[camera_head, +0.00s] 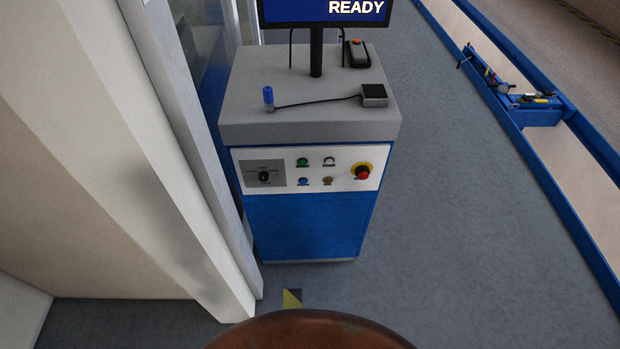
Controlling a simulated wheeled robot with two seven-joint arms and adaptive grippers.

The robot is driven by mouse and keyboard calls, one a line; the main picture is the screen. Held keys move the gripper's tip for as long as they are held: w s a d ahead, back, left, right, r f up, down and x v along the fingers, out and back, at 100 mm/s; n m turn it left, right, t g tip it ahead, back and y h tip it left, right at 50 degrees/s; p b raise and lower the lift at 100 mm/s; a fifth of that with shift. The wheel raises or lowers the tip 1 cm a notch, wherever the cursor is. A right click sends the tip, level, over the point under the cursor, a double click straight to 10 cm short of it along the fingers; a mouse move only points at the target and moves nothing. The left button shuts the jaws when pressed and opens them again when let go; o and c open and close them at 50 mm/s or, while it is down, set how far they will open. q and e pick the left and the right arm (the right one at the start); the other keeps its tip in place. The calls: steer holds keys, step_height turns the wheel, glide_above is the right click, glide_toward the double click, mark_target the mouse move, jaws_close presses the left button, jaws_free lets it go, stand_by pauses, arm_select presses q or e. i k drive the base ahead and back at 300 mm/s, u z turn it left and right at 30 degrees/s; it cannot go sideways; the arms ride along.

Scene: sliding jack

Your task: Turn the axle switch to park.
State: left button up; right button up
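The axle switch (264,175) is a small black rotary knob on a grey plate at the left of the white control panel (334,191). Its labels are too small to read, and I cannot tell which setting it points to. The panel is on the front of a blue and grey console (305,225). Neither of my grippers is in view.
The panel also has a green button (302,162), a blue button (303,182) and a red emergency stop (362,171). A monitor (326,12) reading READY stands on top. A wall edge (185,190) is close on the left. Blue rails (545,175) run at right; floor between is clear.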

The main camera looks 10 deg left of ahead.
mark_target(262, 176)
steer(key=z, duration=1.55)
steer(key=k, duration=1.45)
steer(key=u, duration=2.25)
steer(key=i, duration=0.65)
